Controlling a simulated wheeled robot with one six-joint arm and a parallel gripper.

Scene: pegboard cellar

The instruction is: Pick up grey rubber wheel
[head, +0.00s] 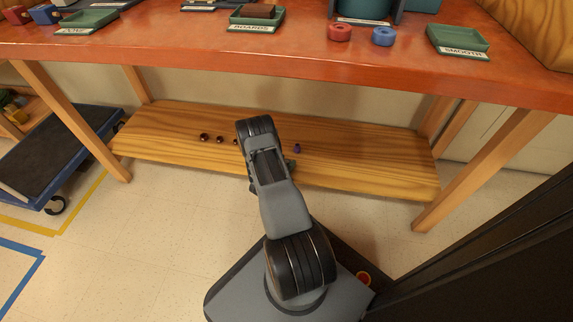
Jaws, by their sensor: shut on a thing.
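My arm (284,207) reaches from my base over the wooden lower shelf (350,166) under the bench. My gripper is not visible; my own arm hides the spot under its far end. I cannot make out a grey rubber wheel. A small dark greenish piece (291,163) shows at the right edge of my arm, too small to identify. Several small dark red round things, one at the left (204,136) and another beside it (220,139), lie on the shelf left of my arm. A small purple thing (297,148) lies just right of it.
The orange-red benchtop (200,45) overhangs the shelf. It carries green trays (460,39), a red ring (340,32) and a blue ring (383,36). Wooden legs (480,165) flank the shelf. A blue cart (60,150) stands left; a dark panel (490,250) is close right.

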